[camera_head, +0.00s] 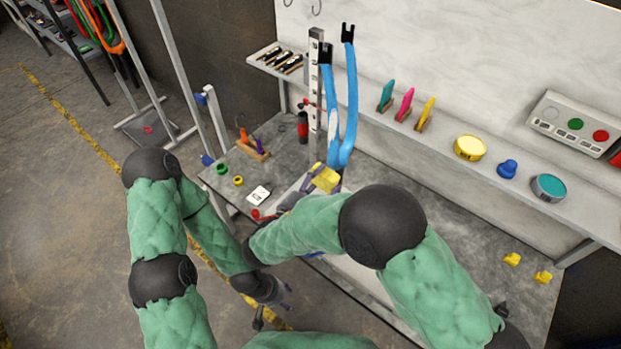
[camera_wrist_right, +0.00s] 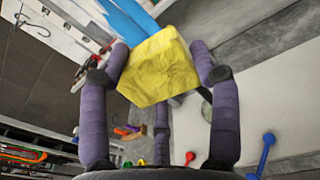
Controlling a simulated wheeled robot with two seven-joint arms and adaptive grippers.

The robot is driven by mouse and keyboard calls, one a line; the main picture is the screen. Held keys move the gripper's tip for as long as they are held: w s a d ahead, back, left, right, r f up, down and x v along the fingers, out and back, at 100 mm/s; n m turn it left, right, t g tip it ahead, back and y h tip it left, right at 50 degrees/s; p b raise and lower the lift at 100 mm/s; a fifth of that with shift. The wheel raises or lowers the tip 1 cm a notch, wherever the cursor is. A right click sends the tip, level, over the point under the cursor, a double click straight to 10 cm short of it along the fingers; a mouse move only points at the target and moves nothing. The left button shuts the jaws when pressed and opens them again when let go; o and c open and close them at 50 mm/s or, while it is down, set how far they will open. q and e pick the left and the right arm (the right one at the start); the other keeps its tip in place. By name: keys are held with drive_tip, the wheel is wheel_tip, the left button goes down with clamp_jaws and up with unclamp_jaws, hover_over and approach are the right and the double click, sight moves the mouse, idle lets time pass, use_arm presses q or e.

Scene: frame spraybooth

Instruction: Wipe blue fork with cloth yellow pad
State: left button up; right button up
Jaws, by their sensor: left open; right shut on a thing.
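The blue fork (camera_head: 350,100) stands upright with its two legs pointing up, in front of a grey post with holes. Part of its blue leg also shows at the top of the right wrist view (camera_wrist_right: 130,18). The yellow cloth pad (camera_head: 326,177) is at the fork's lower end; I cannot tell whether it touches the fork. My right gripper (camera_head: 309,186) is shut on the pad, which sits between its purple fingers in the right wrist view (camera_wrist_right: 160,65). My left gripper (camera_head: 271,303) is open and low, away from the fork, partly hard to make out against the floor.
A clamp stand (camera_head: 314,80) with a red handle rises behind the fork. The bench (camera_head: 490,255) holds green and yellow rings, a white card and two yellow blocks (camera_head: 542,277). A shelf behind carries coloured tools, a yellow tin (camera_head: 469,147) and a teal tin (camera_head: 548,187).

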sight(335, 119)
drive_tip(key=shift+n+t+y, duration=0.5)
drive_tip(key=shift+t, duration=0.1)
drive_tip(key=shift+w+r+b, duration=0.1)
drive_tip(key=shift+w+r, duration=0.2)
drive_tip(key=shift+w, duration=0.5)
drive_tip(key=shift+w+r+b, duration=0.15)
drive_tip(key=shift+w+r, duration=0.15)
drive_tip(key=shift+w, duration=0.55)
drive_tip(key=shift+w+r+b, duration=0.1)
drive_tip(key=shift+w+r, duration=0.2)
drive_tip(key=shift+w, duration=0.5)
drive_tip(key=shift+x, duration=0.85)
drive_tip(key=shift+r, duration=0.1)
drive_tip(key=shift+r+p, duration=3.6)
drive_tip(key=shift+r, duration=1.8)
drive_tip(key=shift+w+d+r+p, duration=0.15)
drive_tip(key=shift+r+p, duration=1.05)
drive_tip(key=shift+r, duration=0.6)
wheel_tip(335, 119, down, 15)
drive_tip(key=b, duration=1)
drive_tip(key=shift+r+b, duration=0.15)
drive_tip(key=shift+b, duration=0.15)
